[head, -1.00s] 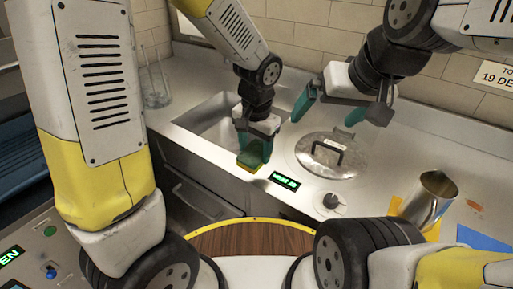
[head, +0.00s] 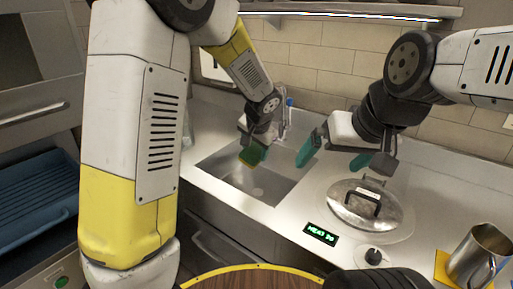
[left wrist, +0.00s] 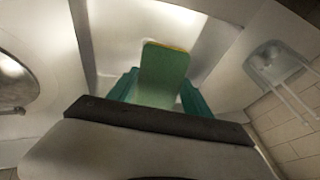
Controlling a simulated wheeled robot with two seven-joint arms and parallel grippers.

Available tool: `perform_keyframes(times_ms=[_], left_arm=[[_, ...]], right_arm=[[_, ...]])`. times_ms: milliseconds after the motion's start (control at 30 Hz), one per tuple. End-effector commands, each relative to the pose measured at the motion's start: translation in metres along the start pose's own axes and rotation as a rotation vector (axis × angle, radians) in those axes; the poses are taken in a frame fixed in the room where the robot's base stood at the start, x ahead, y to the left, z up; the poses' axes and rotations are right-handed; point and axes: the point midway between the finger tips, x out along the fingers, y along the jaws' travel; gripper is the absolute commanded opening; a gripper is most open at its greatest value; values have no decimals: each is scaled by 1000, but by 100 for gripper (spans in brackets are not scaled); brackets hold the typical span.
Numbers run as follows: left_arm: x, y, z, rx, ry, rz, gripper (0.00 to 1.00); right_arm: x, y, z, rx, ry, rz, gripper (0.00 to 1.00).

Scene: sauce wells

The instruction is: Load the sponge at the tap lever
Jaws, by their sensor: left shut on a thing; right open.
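My left gripper (head: 254,148) is shut on the sponge (head: 252,156), green with a yellow edge, and holds it over the sink basin (head: 225,170). In the left wrist view the sponge (left wrist: 163,75) stands out between the two teal fingers. The tap (head: 287,118), with a small blue part on top, is behind and right of the left gripper, partly hidden by it. I cannot make out its lever clearly, nor whether the sponge touches anything. My right gripper (head: 335,156) is open and empty above the counter, right of the sink.
A lidded round pan (head: 362,206) is set in the counter right of the sink. In front of it are a lit green display (head: 321,234) and a small knob (head: 374,256). A steel jug (head: 478,258) stands at the front right. A tiled wall (head: 330,60) closes the back.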

Motion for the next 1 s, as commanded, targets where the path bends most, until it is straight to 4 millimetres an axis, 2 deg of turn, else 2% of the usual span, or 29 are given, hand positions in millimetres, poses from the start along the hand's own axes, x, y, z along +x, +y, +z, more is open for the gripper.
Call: perform_keyframes(times_ms=[1000], left_arm=[[65, -55, -54, -1, 0, 0, 25]], right_arm=[[0, 0, 0, 0, 0, 0, 98]])
